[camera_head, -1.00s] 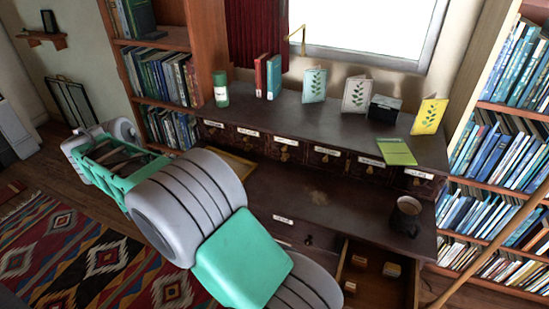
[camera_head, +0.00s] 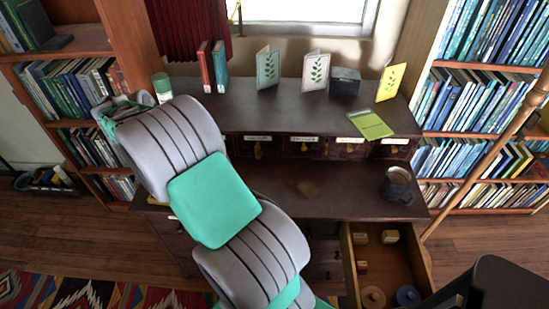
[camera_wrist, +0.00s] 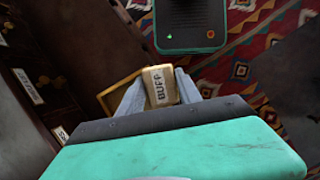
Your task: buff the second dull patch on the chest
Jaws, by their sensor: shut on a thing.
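The chest (camera_head: 270,108) is dark wood with a raised back shelf, a row of labelled small drawers and a lower ledge. My arm hides the ledge's left part, so I cannot tell whether another patch is there. My gripper (camera_wrist: 159,88) is shut on a tan block marked BUFF (camera_wrist: 161,86) in the wrist view. There the chest's dark front and white labels (camera_wrist: 28,86) are at the left. The fingers are hidden in the head view.
A mug (camera_head: 398,184) stands at the ledge's right end. An open drawer (camera_head: 423,262) with small boxes and round lids juts out below. Cards, a green booklet (camera_head: 369,124) and books (camera_head: 206,66) are on the shelf. A yellow-edged flat thing (camera_wrist: 112,92) lies behind the block.

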